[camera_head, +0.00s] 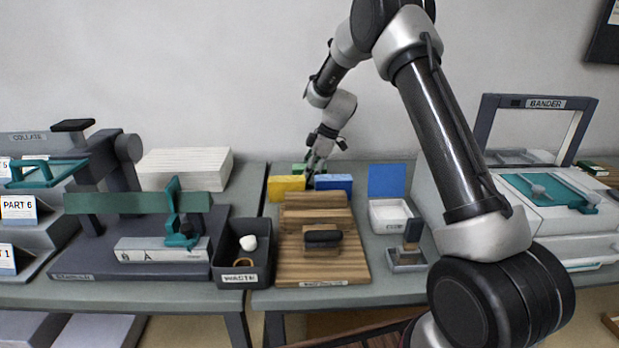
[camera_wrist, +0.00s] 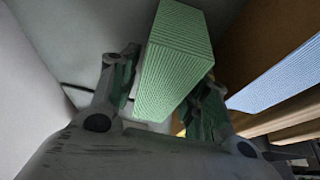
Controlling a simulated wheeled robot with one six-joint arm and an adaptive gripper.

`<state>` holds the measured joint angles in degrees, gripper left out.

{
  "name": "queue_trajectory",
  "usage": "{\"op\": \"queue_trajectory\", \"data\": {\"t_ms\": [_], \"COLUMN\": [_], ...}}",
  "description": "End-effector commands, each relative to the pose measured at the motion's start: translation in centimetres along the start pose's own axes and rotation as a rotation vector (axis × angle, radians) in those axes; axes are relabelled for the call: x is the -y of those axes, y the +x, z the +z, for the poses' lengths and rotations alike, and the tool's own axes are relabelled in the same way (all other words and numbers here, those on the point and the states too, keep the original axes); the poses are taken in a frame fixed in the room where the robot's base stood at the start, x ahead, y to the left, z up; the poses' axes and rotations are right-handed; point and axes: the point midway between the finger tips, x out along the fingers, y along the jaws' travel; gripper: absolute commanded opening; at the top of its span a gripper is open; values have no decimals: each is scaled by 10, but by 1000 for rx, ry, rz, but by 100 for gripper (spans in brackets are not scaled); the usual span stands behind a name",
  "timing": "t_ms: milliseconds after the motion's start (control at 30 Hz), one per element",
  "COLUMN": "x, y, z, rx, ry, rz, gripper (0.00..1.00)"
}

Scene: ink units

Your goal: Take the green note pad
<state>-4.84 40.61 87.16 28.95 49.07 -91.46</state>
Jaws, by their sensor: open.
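The green note pad (camera_wrist: 175,62) is a ribbed green block in the wrist view, with its near end between the two fingers of my gripper (camera_wrist: 165,105). The gripper is open, and I cannot tell whether either finger touches the pad. In the head view only a small part of the green pad (camera_head: 299,168) shows behind the yellow and blue pads. My gripper (camera_head: 314,172) reaches down there at the back of the table, partly covering the green pad.
The yellow pad (camera_head: 286,188) and blue pad (camera_head: 333,184) stand close in front of my gripper. The wooden board (camera_head: 350,262) lies before them. A black waste bin (camera_head: 229,270) is left of it, and a white box with a blue lid (camera_head: 387,182) is to the right. The wall is close behind.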

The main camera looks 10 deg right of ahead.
Motion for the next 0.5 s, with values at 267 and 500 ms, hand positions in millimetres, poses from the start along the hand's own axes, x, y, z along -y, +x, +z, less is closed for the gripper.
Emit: {"op": "queue_trajectory", "data": {"t_ms": [267,500], "x": [0,0], "y": [3,5], "z": [1,2], "rx": [0,0], "ry": [0,0], "rz": [0,0], "gripper": [46,46]}}
